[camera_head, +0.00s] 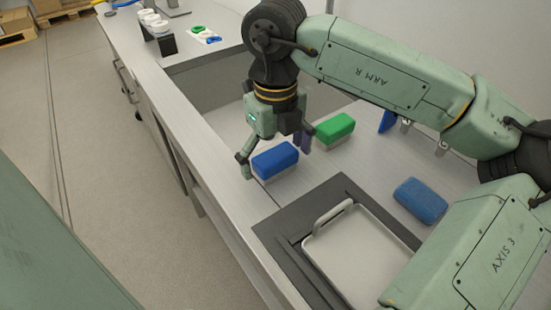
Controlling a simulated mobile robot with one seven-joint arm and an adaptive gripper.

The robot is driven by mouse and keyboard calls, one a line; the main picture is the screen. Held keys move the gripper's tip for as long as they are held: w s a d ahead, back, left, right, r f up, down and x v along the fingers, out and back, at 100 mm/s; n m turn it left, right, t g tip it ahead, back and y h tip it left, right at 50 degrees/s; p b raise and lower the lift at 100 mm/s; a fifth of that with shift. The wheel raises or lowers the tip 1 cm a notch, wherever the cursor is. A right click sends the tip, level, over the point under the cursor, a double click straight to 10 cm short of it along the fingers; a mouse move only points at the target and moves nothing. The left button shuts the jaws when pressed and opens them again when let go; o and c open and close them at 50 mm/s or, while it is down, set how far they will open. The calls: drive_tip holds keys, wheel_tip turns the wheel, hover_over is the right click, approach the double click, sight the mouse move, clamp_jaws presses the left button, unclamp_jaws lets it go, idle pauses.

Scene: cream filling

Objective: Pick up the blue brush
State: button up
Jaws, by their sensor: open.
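The blue brush (276,160) is a blue block with a pale underside, lying on the metal counter in the middle of the view. My gripper (276,153) points down over it and is open, with nothing held. One finger shows at the brush's left end and the other near its right end. I cannot tell whether the fingertips are level with the brush or above it, or whether they touch it.
A green brush (335,129) lies just right of my gripper. A blue sponge (420,201) lies farther right. A metal tray (358,255) with a raised handle sits in a dark frame in front. The counter's left edge is close to the brush.

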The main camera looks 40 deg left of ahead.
sight(276, 154)
drive_tip(key=shift+c, duration=0.5)
drive_tip(key=c, duration=1.2)
drive_tip(key=shift+o, duration=0.2)
drive_tip(key=shift+r, duration=0.1)
drive_tip(key=shift+r+b, duration=0.3)
drive_tip(key=shift+r, duration=0.15)
wheel_tip(276, 154, up, 2)
drive_tip(key=shift+r+b, duration=0.15)
drive_tip(key=shift+b, duration=0.3)
drive_tip(key=s+a+r+b, duration=0.1)
drive_tip(key=s+b, duration=0.2)
drive_tip(key=s, duration=1.3)
drive_tip(key=shift+r+b, duration=0.35)
drive_tip(key=shift+b, duration=0.05)
